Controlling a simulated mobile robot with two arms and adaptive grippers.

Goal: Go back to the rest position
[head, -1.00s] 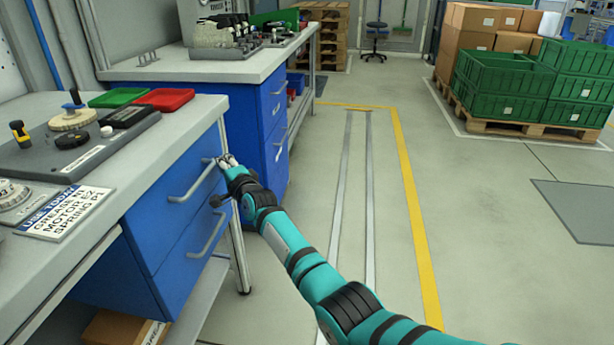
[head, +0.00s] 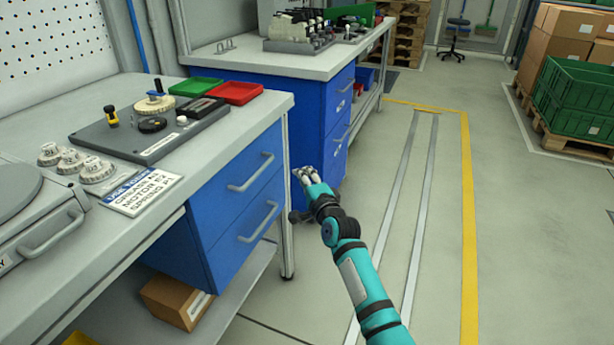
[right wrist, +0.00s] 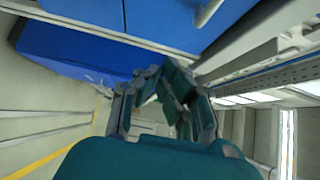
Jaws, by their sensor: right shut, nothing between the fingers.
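My right gripper (head: 306,175) is at the end of my teal right arm in the head view, shut and empty. It is in the air beside the near workbench's blue drawer unit (head: 218,233), apart from the drawer handles. Both drawers look closed. In the right wrist view the gripper fingers (right wrist: 165,95) show in front of the blue drawer fronts. My left gripper is not in the head view.
The near workbench (head: 262,108) carries a grey fixture plate, a red tray (head: 235,93), a green tray (head: 196,86) and a sign. A cardboard box (head: 177,301) lies on its lower shelf. Free floor lies to the right, with green crates (head: 575,105) beyond.

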